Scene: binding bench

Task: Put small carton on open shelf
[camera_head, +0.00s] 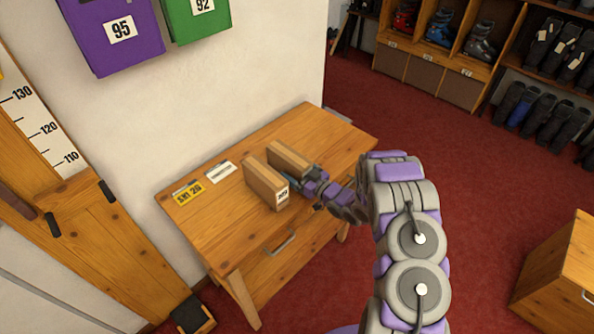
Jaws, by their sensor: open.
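Two brown cartons stand side by side on the wooden table, similar in size. The nearer carton (264,184) has a white printed label on its front end. The farther carton (289,158) stands just behind it to the right. My gripper (308,182) is at the table's right part, close to the near end of the farther carton. It is open, but its fingertips are small and partly hidden, so I cannot tell whether they touch or straddle that carton. An open wooden shelf (455,58) with boots in its upper compartments stands at the back right.
The table (218,228) has a drawer handle in front. A yellow sign (188,193) and a white card (221,172) lie on its left. A purple box (110,30) and a green box (197,18) hang above. A wooden cabinet (560,275) stands lower right. Red floor lies between.

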